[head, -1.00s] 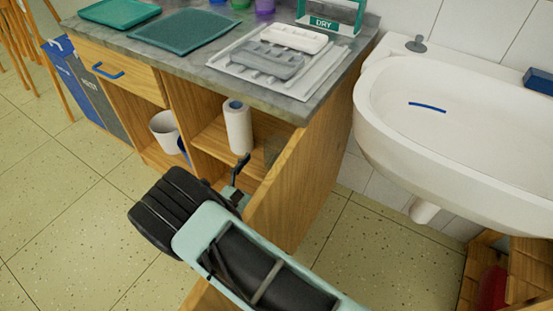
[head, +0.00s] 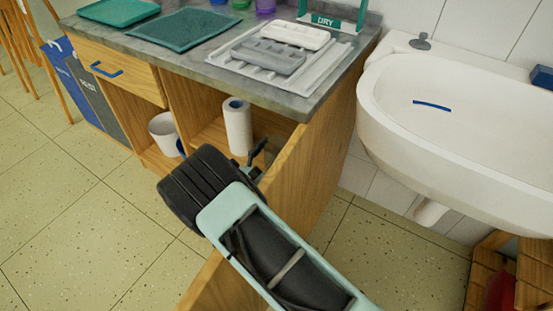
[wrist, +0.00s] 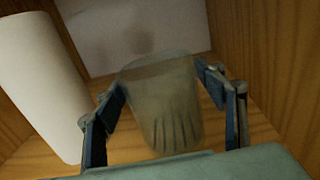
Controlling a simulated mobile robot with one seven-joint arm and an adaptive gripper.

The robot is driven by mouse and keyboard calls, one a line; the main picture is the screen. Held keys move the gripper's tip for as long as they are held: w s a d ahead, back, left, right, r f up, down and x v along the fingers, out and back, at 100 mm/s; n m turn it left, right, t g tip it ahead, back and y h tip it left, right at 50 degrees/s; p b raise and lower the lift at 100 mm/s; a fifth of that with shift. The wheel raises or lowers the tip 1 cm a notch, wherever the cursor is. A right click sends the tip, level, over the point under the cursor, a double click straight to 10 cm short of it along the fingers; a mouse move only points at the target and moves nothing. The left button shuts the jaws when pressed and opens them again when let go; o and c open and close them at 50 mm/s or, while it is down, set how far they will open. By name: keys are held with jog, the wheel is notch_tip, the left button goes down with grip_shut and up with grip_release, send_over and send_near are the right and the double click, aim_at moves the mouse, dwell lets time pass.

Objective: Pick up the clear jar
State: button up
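The clear jar (wrist: 163,108) is a see-through, smoky vessel with ribs on its lower part. In the wrist view it stands inside the wooden cabinet, between the two fingers of my gripper (wrist: 160,82). My gripper is open around it; the fingertips are close to its sides near the rim, with gaps lower down. I cannot tell whether either fingertip touches it. In the head view the jar is hidden behind my arm and the cabinet side, and only a dark finger of my gripper (head: 258,152) shows.
A white paper roll (head: 238,128) stands in the cabinet close left of the jar, also in the wrist view (wrist: 40,85). A white bucket (head: 164,133) sits further left. The cabinet's side panel (head: 315,170) and worktop (head: 190,75) enclose the space. A sink (head: 440,150) is right.

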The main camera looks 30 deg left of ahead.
jog(key=c, duration=0.9)
